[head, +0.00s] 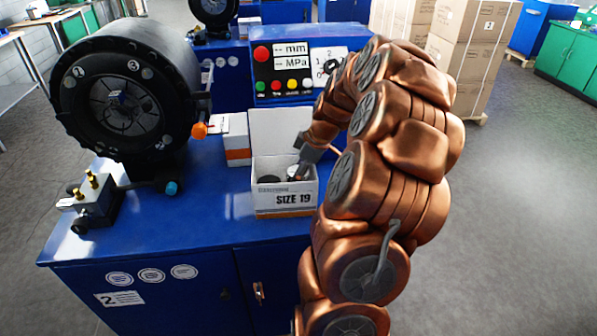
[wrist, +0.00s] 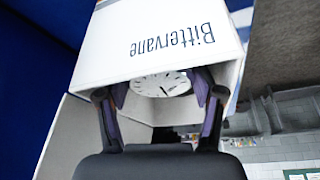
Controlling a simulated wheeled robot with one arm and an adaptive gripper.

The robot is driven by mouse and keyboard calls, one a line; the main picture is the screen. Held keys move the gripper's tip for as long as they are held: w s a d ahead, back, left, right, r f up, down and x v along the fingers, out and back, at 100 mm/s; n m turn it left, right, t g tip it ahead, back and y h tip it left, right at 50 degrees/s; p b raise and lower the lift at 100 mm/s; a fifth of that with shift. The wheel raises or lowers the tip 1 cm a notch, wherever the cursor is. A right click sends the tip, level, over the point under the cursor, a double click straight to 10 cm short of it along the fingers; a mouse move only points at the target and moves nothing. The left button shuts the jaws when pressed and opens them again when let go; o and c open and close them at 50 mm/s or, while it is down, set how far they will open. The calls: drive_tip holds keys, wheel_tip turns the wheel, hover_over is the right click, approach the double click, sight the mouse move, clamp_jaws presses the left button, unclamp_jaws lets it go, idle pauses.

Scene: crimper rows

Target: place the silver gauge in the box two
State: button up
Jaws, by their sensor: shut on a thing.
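The silver gauge shows its white dial face (wrist: 160,85) in the wrist view, between the two fingers of my gripper (wrist: 162,92). The fingers are shut on it from both sides. In the head view, my gripper (head: 300,172) reaches down into the open white box marked SIZE 19 (head: 265,204), near its right side. The gauge is mostly hidden there by the gripper and the box's front wall. I cannot tell whether the gauge touches the box floor.
The blue bench (head: 180,228) carries a large black crimper (head: 115,90), a brass-fitted block (head: 93,205) and a white-and-orange carton (head: 236,140). A control panel (head: 290,65) stands behind the box. A dark item (head: 268,180) lies inside the box at left. Bench space left of the box is clear.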

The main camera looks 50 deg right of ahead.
drive_tip(key=shift+f+b, duration=0.6)
drive_tip(key=shift+b, duration=0.25)
drive_tip(key=o, duration=1.2)
drive_tip(key=shift+c, duration=0.2)
drive_tip(key=shift+r, duration=0.1)
drive_tip(key=shift+r+p, duration=0.75)
drive_tip(key=shift+p, duration=0.4)
drive_tip(key=shift+s+d+r+b, duration=0.15)
drive_tip(key=shift+r+b, duration=0.15)
drive_tip(key=shift+b, duration=0.3)
drive_tip(key=b+v, duration=0.2)
drive_tip(key=v, duration=0.8)
drive_tip(key=shift+s+r+b, duration=0.25)
drive_tip(key=shift+r+b, duration=0.05)
drive_tip(key=shift+r, duration=0.05)
